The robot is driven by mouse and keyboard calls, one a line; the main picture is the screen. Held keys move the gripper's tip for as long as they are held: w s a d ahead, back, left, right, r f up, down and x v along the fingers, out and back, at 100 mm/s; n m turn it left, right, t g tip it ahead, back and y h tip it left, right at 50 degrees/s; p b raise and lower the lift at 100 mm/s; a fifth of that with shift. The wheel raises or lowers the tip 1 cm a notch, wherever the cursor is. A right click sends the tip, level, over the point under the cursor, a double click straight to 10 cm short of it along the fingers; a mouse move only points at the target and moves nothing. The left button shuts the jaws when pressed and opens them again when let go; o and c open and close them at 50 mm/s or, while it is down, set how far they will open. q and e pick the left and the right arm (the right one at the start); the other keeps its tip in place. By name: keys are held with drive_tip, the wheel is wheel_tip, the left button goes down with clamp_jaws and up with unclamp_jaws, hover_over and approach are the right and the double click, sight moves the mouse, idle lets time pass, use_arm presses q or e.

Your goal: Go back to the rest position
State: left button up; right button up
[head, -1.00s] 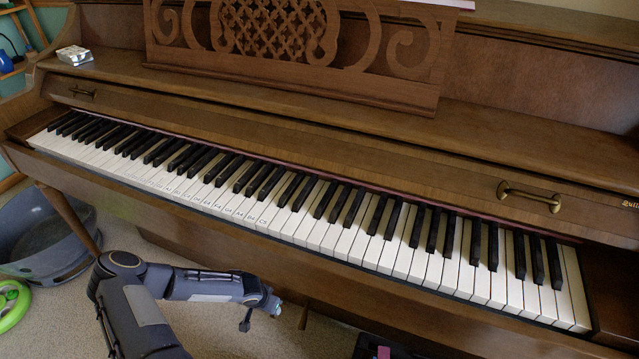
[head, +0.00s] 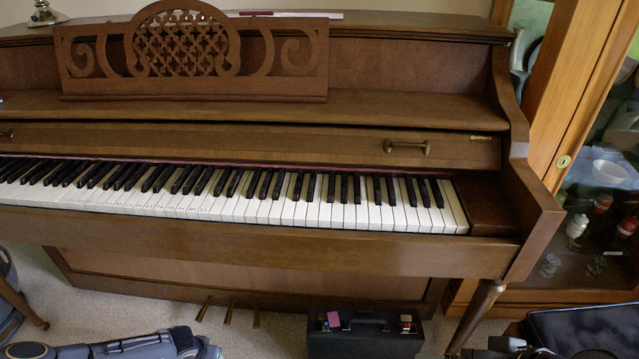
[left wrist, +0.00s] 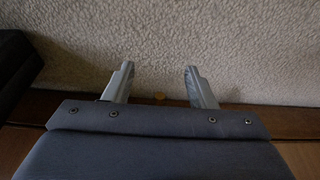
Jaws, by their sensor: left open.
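The upright piano (head: 270,228) fills most of the head view, its keyboard (head: 280,203) uncovered. My left arm enters at the bottom left of the head view, low in front of the piano; its gripper end lies near the bottom edge and its fingers cannot be made out there. In the left wrist view my left gripper (left wrist: 159,72) has its two grey fingers wide apart with nothing between them. Pale carpet (left wrist: 220,35) shows beyond the fingertips. My right gripper is not seen in either view.
A black case (head: 365,340) stands on the carpet under the piano's right half, near the pedals (head: 229,310). A piano leg (head: 478,315) is to its right. A glass-fronted wooden cabinet (head: 565,125) stands at right. A dark padded item (head: 585,330) is at the lower right.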

use_arm(q)
drive_tip(key=s+a+r+g+y, duration=0.1)
drive_tip(key=s+a+r+y, duration=0.15)
drive_tip(key=r, duration=1.35)
drive_tip(key=s+a+r+g+y, duration=0.1)
drive_tip(key=s+a+r, duration=0.15)
drive_tip(key=r, duration=1.25)
drive_tip(key=s+d+r+n+t+h, duration=0.2)
drive_tip(key=s+d+r+t+h, duration=0.4)
drive_tip(key=s+d+r, duration=1)
wheel_tip(320, 180, up, 35)
drive_tip(key=g+h+p, duration=0.1)
drive_tip(key=p, duration=3.4)
drive_tip(key=shift+d+f, duration=0.15)
drive_tip(key=shift+d, duration=0.25)
